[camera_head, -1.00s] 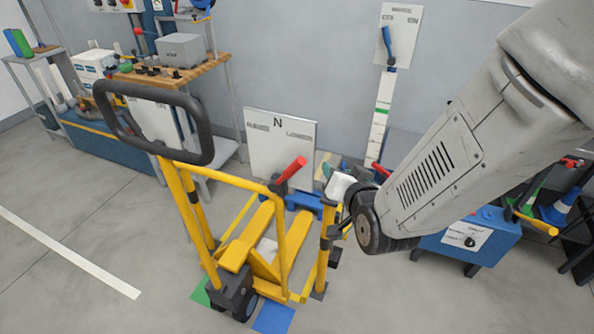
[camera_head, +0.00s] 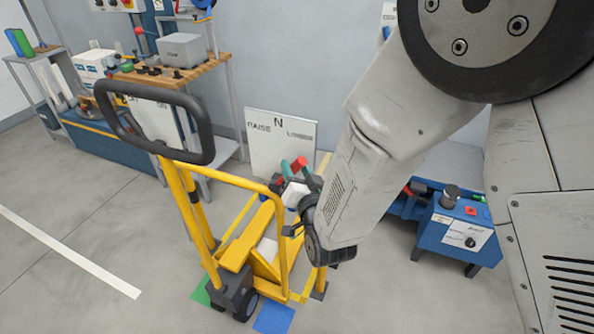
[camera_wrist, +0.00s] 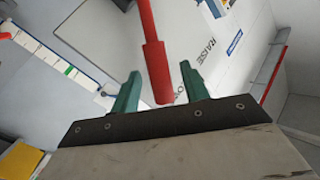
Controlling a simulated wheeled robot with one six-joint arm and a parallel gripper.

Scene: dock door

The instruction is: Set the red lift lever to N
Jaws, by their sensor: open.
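The red lift lever (camera_head: 301,163) is on the yellow hand truck (camera_head: 182,205), in front of a white board (camera_head: 262,150) marked RAISE, N and LOWER. The lever leans to the right, toward the LOWER side. My gripper (camera_head: 293,172) is at the lever and partly hides it in the head view. In the wrist view, the red lever (camera_wrist: 156,70) runs down between the two green fingertips of my open gripper (camera_wrist: 160,78), with a gap to each side. The lever's lower part is hidden in the head view.
A blue box (camera_head: 455,230) with a black knob stands at the right. A workbench (camera_head: 185,72) with a grey box is at the back left. The truck's black loop handle (camera_head: 205,130) rises left of my gripper. The floor at the left is clear.

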